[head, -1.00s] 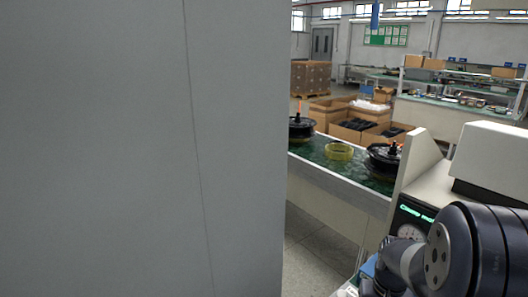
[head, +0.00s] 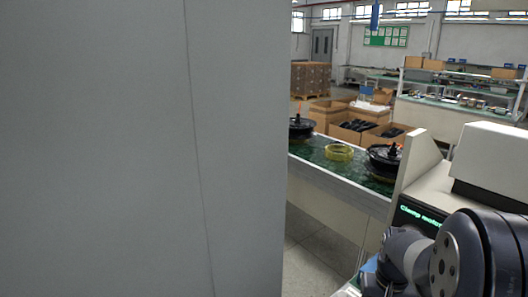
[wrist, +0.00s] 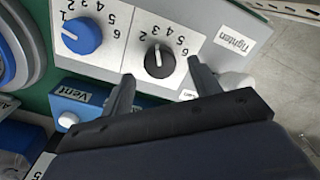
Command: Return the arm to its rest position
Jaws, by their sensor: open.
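My gripper (wrist: 160,72) is open and empty in the wrist view, with its two fingers pointing at a control panel. A black knob (wrist: 159,61) with a numbered dial shows between and just beyond the fingertips; I cannot tell how far apart they are in depth. In the head view my arm (head: 445,262) is at the lower right, in front of the machine (head: 487,160) with the green-lit display (head: 418,217). My gripper's fingers are not visible there.
A blue knob (wrist: 82,36), a blue "Vent" block (wrist: 85,105) and a "Tighten" label (wrist: 236,36) are close by. A large grey panel (head: 140,150) fills the head view's left.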

